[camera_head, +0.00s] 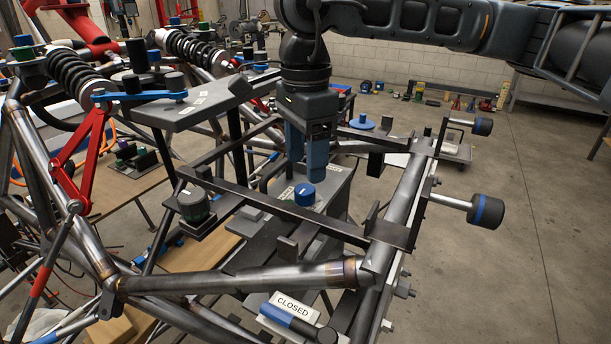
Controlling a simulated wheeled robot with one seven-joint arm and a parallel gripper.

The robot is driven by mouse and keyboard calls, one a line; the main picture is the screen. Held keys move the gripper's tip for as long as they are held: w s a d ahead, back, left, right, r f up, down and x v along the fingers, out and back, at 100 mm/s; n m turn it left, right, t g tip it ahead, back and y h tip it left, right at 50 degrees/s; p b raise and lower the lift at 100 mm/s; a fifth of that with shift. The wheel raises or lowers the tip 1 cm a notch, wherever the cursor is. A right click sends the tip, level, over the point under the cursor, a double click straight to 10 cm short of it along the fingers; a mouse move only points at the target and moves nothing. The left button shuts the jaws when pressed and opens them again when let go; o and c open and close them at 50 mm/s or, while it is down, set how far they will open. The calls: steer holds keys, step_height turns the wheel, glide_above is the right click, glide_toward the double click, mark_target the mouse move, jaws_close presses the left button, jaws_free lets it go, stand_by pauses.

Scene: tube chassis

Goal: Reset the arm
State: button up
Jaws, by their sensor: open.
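My gripper (307,155) hangs from my dark arm at the top of the view, pointing down, with blue fingers. Its fingers are open and I see nothing held between them. The fingertips are above the dark frame bars and a grey plate. A blue-topped round knob (304,194) stands just below the fingertips, and I cannot tell whether they touch it.
The steel tube chassis (250,279) surrounds my gripper on the left and front. Two black-ended handles (485,211) stick out at right. A "CLOSED" label (293,306) sits by a blue-and-black lever at the front. Red linkages and coil springs (75,72) stand at left. Open floor (545,220) lies right.

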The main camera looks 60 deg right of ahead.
steer(key=shift+r, duration=1.15)
